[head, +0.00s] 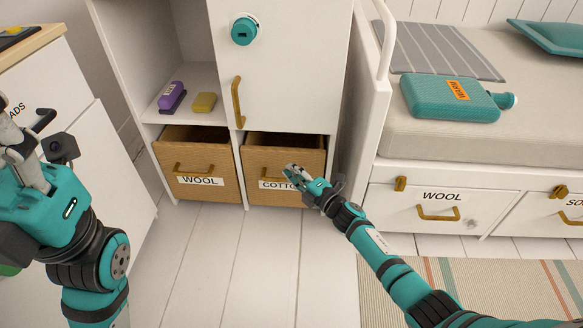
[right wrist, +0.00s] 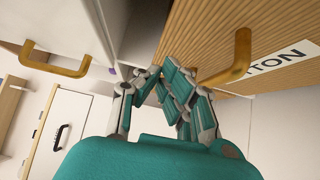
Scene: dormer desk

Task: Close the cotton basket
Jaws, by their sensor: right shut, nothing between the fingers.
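The cotton basket (head: 285,155) is a brown woven basket in the lower right compartment of the white cabinet. Its front stands out from the cabinet, and a dark gap into it shows above the rim. It also shows close up in the right wrist view (right wrist: 205,30), with its brass handle (right wrist: 241,50) and part of its label (right wrist: 282,64). My right gripper (head: 292,171) is shut and empty in front of the basket, beside the handle and over part of the label. Whether it touches is unclear. My left gripper (head: 18,140) is at the left edge, its fingers partly cut off.
The wool basket (head: 195,162) stands beside it on the left, also out from the cabinet. A cabinet door (head: 285,60) with a brass handle is above. A bed with drawers (head: 440,208) stands at the right. The white floor (head: 230,260) in front is clear.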

